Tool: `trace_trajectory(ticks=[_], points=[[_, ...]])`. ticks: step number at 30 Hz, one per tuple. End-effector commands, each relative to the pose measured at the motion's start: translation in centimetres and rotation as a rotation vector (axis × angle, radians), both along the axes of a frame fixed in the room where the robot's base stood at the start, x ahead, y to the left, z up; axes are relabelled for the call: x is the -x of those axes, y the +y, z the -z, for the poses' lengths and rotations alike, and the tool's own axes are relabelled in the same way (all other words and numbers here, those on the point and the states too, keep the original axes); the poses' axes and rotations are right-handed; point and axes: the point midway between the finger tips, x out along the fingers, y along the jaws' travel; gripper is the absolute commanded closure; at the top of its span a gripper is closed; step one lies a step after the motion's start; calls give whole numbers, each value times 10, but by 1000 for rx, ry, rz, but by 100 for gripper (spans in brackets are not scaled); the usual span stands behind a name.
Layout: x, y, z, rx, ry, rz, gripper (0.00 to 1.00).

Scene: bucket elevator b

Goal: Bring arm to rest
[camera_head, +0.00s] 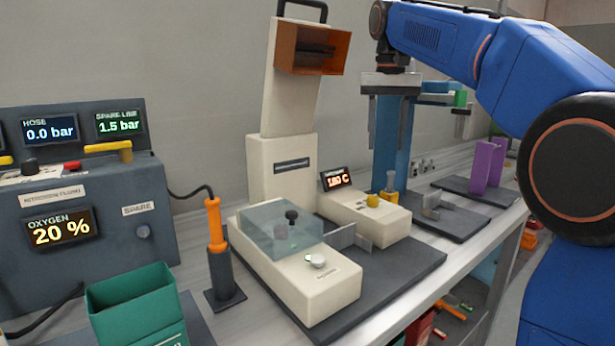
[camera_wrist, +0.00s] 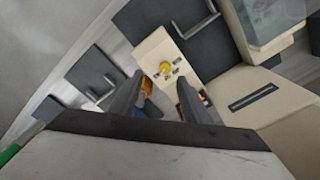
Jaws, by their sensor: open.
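My blue arm (camera_head: 540,75) reaches in from the right in the head view. My gripper (camera_head: 388,135) hangs pointing down at its end, above the bench behind the cream box with the orange temperature display. Its two fingers also show in the wrist view (camera_wrist: 160,100), spread apart with nothing between them. Below them in the wrist view is the cream box with a yellow knob (camera_wrist: 166,68). The gripper appears apart from the things under it.
A tall cream elevator (camera_head: 290,110) with an orange bucket (camera_head: 312,50) stands left of my gripper. A blue column (camera_head: 388,150) stands close behind it. A grey gas panel (camera_head: 80,190), a green bin (camera_head: 137,305) and an orange-handled tool (camera_head: 215,225) are at left. Purple plates (camera_head: 488,165) stand at right.

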Motion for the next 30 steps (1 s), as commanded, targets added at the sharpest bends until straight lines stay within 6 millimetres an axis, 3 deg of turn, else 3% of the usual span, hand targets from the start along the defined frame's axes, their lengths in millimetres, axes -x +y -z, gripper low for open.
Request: trace_trajectory(ticks=[14, 23, 30], points=[[114, -33, 78, -7, -129, -79, 57], [189, -48, 153, 0, -210, -128, 57], [248, -56, 225, 11, -275, -166, 57]])
